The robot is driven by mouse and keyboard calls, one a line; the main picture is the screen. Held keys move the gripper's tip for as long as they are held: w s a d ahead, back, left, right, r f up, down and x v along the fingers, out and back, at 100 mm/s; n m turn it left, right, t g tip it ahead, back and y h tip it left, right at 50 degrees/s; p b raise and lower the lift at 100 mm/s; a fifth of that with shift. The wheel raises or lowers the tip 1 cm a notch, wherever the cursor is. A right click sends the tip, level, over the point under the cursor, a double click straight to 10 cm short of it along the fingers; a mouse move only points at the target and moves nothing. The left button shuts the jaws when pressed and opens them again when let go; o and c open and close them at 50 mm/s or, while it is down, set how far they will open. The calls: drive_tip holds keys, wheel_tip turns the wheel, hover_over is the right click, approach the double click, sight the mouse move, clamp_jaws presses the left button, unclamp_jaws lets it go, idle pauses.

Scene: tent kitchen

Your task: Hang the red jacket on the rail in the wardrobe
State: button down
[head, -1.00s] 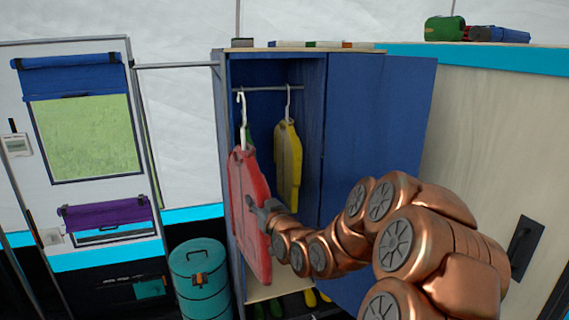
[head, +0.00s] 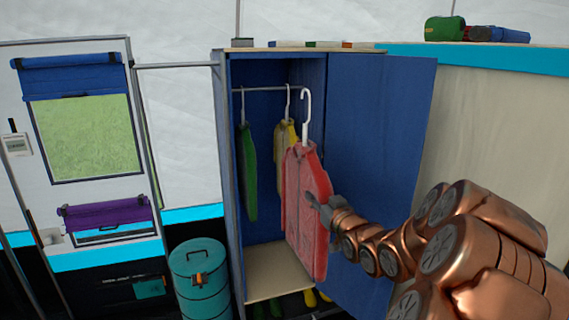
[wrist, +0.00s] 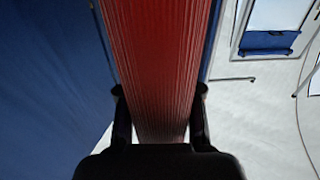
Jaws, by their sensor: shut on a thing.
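The red jacket (head: 305,215) is on a white hanger (head: 307,115) whose hook stands upright above it. My gripper (head: 322,203) is shut on the jacket's right side and holds it in front of the open wardrobe (head: 232,180). In the wrist view the red jacket (wrist: 160,60) runs between my two fingers (wrist: 160,118). The rail (head: 262,89) spans the top of the wardrobe. The white hook appears in front of the rail's right end; I cannot tell whether they touch.
A green jacket (head: 247,170) hangs on the rail at the left, and a yellow jacket (head: 282,145) hangs behind the red one. The wardrobe's blue door (head: 385,150) stands open at the right. A teal canister (head: 200,285) stands left of the wardrobe. Boots lie at the bottom.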

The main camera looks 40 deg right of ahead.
drive_tip(key=s+d+h, duration=0.1)
drive_tip(key=s+d, duration=0.4)
drive_tip(key=d, duration=0.2)
drive_tip(key=shift+d+r+m, duration=0.25)
drive_tip(key=shift+m, duration=0.05)
drive_tip(key=shift+s, duration=0.1)
